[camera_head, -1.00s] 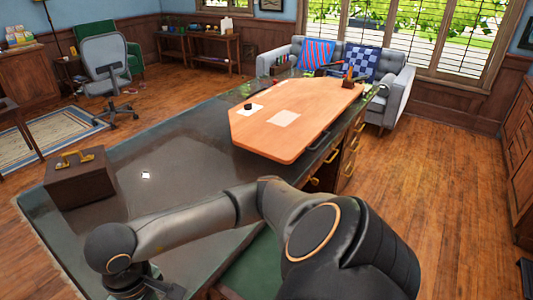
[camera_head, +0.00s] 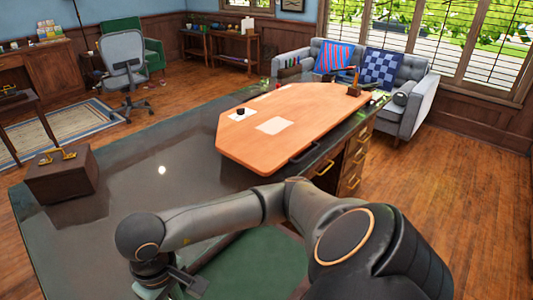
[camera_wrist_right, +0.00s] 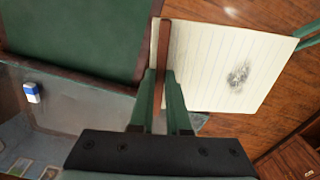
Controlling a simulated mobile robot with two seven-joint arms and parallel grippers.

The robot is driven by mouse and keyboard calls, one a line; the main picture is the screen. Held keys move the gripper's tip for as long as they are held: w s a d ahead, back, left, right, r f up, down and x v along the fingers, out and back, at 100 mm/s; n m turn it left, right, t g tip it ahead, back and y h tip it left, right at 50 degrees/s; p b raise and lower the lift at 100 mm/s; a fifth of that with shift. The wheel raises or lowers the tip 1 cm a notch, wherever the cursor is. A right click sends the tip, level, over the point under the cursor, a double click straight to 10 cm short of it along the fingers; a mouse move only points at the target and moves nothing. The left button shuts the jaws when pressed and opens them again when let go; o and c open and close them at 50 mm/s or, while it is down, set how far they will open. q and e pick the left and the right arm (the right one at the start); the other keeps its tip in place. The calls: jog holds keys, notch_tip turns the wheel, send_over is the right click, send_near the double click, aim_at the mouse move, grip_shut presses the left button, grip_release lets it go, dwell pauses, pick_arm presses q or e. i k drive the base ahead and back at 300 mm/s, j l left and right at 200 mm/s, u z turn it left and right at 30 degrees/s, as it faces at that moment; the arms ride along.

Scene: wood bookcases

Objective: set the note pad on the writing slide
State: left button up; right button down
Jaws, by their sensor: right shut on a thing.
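The note pad (camera_wrist_right: 225,65) is a cream lined pad with a brown binding strip and a dark smudge. It fills the upper middle of the right wrist view. My right gripper (camera_wrist_right: 160,85) is shut on its brown binding edge. The writing slide (camera_wrist_right: 75,40) is a green panel with a brown wood border, to the left of the pad in that view. There the pad is not visible and my right gripper is mostly cut off. My left gripper is not in view.
The dark glossy desk (camera_head: 120,205) carries a brown box (camera_head: 62,175) with a brass handle at the left. A pale wooden board (camera_head: 310,110) with papers lies on its far part. Brass-handled drawers (camera_head: 355,160) face right. Open wood floor (camera_head: 450,190) lies to the right.

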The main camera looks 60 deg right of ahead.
aim_at(258, 280)
jog(key=k+l, duration=0.35)
jog(key=l, duration=0.15)
jog(key=k+l, duration=0.35)
jog(key=l, duration=0.2)
